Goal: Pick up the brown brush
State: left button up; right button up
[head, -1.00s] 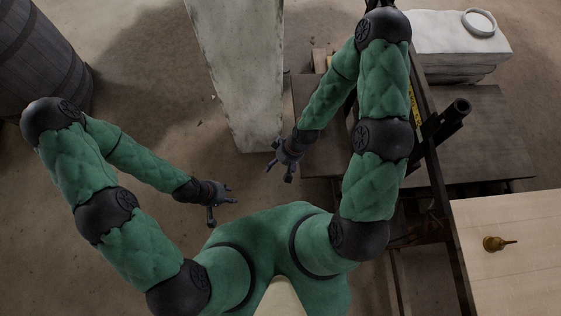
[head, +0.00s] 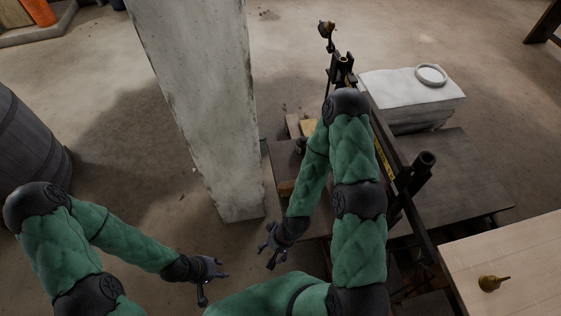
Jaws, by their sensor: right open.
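A small brown object with a rounded body and a thin pointed end, which looks like the brown brush (head: 488,284), lies on the pale wooden tabletop (head: 530,255) at the lower right of the head view. My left gripper (head: 216,285) is at the bottom centre-left, with its fingers spread and nothing between them. My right gripper (head: 268,258) is open and empty, over the floor near the foot of the pillar. Both grippers are well to the left of the brush and apart from it.
A dark metal beam frame (head: 398,180) stands between my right arm and the pale tabletop. A concrete pillar (head: 205,110) rises ahead. White slabs (head: 415,97) with a ring (head: 431,75) lie at the upper right. A barrel (head: 28,150) stands at the left.

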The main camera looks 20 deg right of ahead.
aim_at(286, 188)
jog(key=k+z, duration=0.15)
jog(key=z, duration=0.3)
jog(key=k+z, duration=0.1)
jog(key=z, duration=0.3)
